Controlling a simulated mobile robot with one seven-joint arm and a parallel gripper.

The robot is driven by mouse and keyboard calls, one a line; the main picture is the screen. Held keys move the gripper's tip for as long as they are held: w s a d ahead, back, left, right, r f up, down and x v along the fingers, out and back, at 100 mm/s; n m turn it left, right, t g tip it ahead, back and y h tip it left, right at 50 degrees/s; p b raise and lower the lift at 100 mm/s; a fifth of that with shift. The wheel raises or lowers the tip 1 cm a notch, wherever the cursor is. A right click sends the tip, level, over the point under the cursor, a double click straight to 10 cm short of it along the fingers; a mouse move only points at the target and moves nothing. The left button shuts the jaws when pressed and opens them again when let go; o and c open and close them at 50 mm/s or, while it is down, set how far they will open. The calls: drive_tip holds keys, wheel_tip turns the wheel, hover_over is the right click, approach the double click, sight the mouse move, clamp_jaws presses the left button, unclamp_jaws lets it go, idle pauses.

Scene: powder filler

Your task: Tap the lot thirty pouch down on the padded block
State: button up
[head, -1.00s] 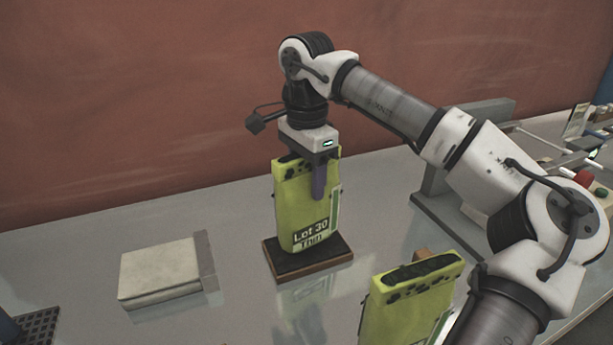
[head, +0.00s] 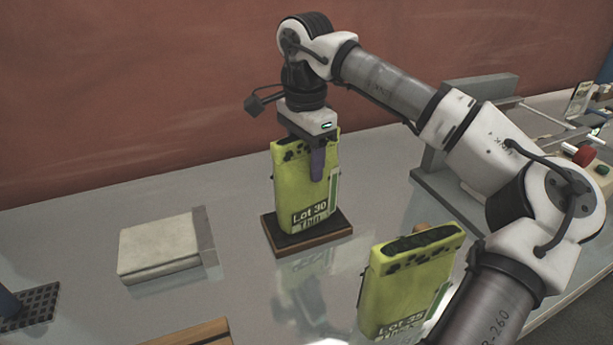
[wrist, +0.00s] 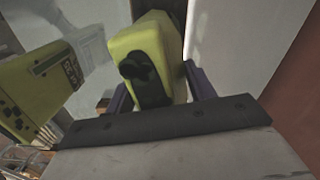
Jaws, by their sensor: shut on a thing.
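The lot thirty pouch (head: 293,185), yellow-green with black spots at its top and a "Lot 30" label, stands upright in the head view. My gripper (head: 317,160) is shut on its upper part; the purple fingers also show beside the pouch (wrist: 150,45) in the wrist view. The padded block (head: 335,224), dark-topped with a wooden edge, lies directly under the pouch. The pouch's lower edge overlaps the pad in the picture; I cannot tell whether it touches or hovers just above.
A second yellow-green pouch, "Lot 35" (head: 392,290), stands in front right. A beige flat block (head: 158,246) lies at left. A wooden edge (head: 195,334) and dark grid (head: 35,303) show at front left. A grey stand (head: 432,165) is behind my arm.

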idle(0.3)
drive_tip(key=shift+r+p, duration=1.3)
drive_tip(key=shift+r, duration=0.05)
drive_tip(key=shift+f, duration=0.15)
drive_tip(key=shift+f+b, duration=1.05)
drive_tip(key=shift+f, duration=0.35)
